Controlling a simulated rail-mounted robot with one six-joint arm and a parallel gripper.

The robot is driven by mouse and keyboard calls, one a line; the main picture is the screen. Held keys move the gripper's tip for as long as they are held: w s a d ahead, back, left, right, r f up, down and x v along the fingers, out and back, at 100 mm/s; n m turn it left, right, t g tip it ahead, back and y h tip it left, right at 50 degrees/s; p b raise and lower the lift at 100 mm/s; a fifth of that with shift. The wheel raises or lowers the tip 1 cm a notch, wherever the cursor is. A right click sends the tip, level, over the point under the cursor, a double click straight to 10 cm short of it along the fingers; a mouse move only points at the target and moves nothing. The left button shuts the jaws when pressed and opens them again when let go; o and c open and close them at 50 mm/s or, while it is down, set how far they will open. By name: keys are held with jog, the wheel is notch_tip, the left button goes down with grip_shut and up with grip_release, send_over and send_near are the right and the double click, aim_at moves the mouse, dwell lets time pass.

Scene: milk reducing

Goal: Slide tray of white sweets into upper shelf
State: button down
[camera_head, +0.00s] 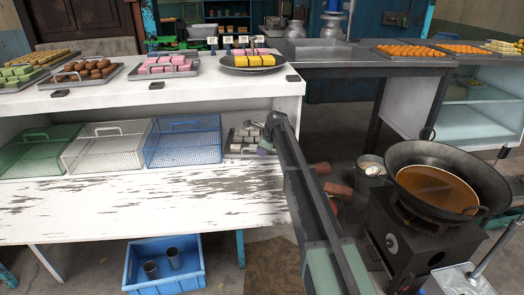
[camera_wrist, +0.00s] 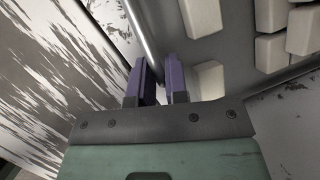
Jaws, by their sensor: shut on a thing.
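The tray of white sweets (camera_head: 238,155) sits on the lower level of the white counter, right of the blue basket, under the upper shelf (camera_head: 215,90). Several white block sweets lie in it. In the wrist view, the grey tray (camera_wrist: 222,48) fills the upper right, with white sweets (camera_wrist: 270,50) on it. My gripper (camera_head: 265,147) is at the tray's right side. Its purple fingers (camera_wrist: 162,84) are shut on the tray at its edge, where a shiny metal bar runs down between them. My arm hides part of the counter's right end.
The upper shelf carries a tray of pink sweets (camera_head: 165,66), a tray of brown sweets (camera_head: 85,72) and a dark round plate (camera_head: 240,66) with yellow sweets. Green (camera_head: 40,150), white (camera_head: 107,148) and blue (camera_head: 183,142) wire baskets stand below. A wok (camera_head: 450,180) on a stove stands right.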

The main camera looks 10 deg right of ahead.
jog(key=shift+a, duration=0.1)
dwell(0.3)
jog(key=shift+w+a, duration=0.15)
jog(key=shift+a, duration=0.85)
jog(key=c, duration=1.1)
grip_release()
jog(key=shift+o, duration=0.2)
jog(key=p+v, duration=0.6)
jog(key=s+d, duration=0.2)
jog(key=s, duration=0.1)
jog(key=s+d+b, duration=0.1)
jog(key=s+d, duration=0.1)
jog(key=d, duration=0.1)
jog(key=s+d+f, duration=0.1)
jog(key=s+d, duration=0.1)
jog(key=s, duration=0.1)
jog(key=shift+s+d, duration=0.35)
jog(key=shift+d, duration=0.05)
